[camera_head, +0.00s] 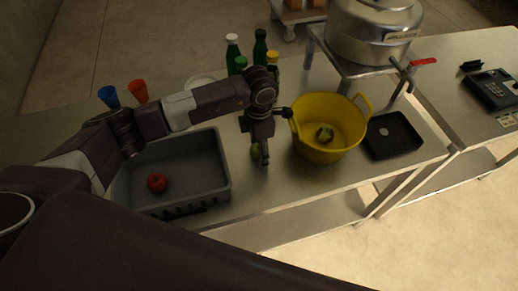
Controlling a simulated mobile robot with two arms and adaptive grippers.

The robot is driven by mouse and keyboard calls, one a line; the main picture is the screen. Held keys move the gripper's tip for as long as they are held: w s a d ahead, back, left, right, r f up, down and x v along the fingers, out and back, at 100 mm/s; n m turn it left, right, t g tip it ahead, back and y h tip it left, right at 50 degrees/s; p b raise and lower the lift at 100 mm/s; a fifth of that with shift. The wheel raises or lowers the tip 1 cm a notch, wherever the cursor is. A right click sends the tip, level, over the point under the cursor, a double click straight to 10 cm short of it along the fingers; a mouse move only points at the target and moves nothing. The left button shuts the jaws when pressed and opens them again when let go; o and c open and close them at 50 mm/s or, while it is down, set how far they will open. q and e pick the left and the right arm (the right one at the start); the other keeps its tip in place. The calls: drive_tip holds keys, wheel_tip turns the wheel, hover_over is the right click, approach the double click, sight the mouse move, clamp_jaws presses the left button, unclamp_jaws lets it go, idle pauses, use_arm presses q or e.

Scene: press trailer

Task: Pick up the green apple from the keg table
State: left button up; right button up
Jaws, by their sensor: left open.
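A small round yellow-green fruit, which looks like the green apple (255,150), is on the metal table (283,198) between the grey crate and the yellow tub. It is partly hidden behind my left gripper (262,157). That gripper is open and points down right at the fruit; I cannot tell whether its fingers touch it. Another green item (325,134) lies inside the yellow tub (342,113); its kind is hard to tell. A steel keg (372,42) stands on a raised stand at the back right. My right gripper is not in view.
The grey crate (215,148) holds a red apple (157,182). Bottles (232,52), a blue cup (108,96) and an orange cup (138,91) stand behind. A black tray (393,136) lies right of the tub, and the keg's red-handled tap (423,62) juts out. The front table strip is clear.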

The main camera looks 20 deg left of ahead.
use_arm(q)
drive_tip(key=c, duration=1.3)
drive_tip(key=shift+o, duration=0.2)
drive_tip(key=shift+r, duration=0.1)
